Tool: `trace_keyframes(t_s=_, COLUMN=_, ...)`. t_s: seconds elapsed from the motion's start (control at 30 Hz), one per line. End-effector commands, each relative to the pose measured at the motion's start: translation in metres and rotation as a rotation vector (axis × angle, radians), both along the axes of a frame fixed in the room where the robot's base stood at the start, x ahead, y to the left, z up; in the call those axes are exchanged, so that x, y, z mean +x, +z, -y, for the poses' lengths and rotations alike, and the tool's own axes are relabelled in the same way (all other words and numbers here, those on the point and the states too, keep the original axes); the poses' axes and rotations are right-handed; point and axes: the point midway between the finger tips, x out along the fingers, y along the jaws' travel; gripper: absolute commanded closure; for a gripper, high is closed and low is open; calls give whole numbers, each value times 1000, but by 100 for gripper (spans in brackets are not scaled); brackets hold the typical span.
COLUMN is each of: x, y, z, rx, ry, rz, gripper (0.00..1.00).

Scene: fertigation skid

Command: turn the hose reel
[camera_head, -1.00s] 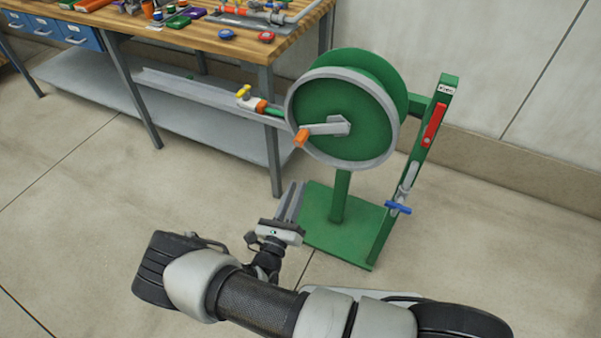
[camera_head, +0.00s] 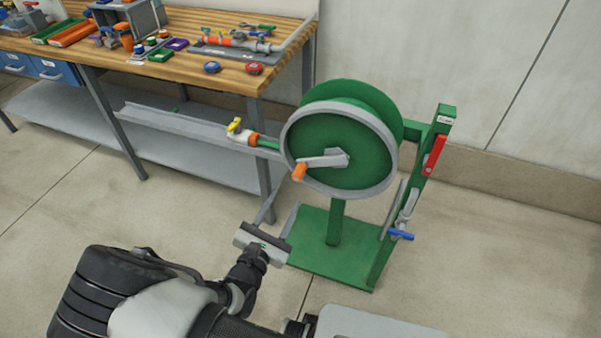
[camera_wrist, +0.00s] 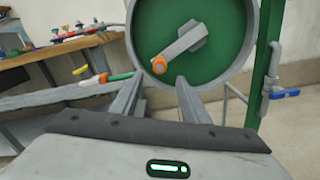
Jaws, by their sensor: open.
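The hose reel (camera_head: 335,172) is a green drum with a grey rim on a green stand. Its grey crank arm (camera_head: 322,160) points left and slightly down, ending in an orange handle (camera_head: 299,172). In the wrist view the reel (camera_wrist: 205,55) fills the upper middle, with the orange handle (camera_wrist: 159,65) just beyond and above the fingers. My gripper (camera_head: 282,210) is open and empty, below and in front of the reel, apart from the handle. Its two fingers (camera_wrist: 157,100) point toward the reel in the wrist view.
A green post with a red lever (camera_head: 434,155) and a blue valve handle (camera_head: 401,234) stands right of the reel. A workbench (camera_head: 190,66) with small parts is at left. A yellow-handled valve (camera_head: 238,130) joins the hose beside the reel. Floor in front is clear.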

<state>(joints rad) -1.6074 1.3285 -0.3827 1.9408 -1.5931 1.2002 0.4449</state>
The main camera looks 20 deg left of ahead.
Motion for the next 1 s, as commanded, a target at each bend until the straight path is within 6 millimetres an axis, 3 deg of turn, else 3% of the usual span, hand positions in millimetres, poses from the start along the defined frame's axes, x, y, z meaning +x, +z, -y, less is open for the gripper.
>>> trace_keyframes(t_s=0.3, x=71, y=-2, z=6, rx=-2, ry=-2, rz=1, gripper=59)
trace_keyframes(t_s=0.5, x=103, y=-1, z=9, rx=-1, ry=-2, rz=0, gripper=59)
trace_keyframes(t_s=0.7, x=118, y=-1, z=9, rx=-2, ry=0, rz=0, gripper=59)
trace_keyframes(t_s=1.0, x=119, y=0, z=9, rx=-2, ry=0, rz=0, gripper=60)
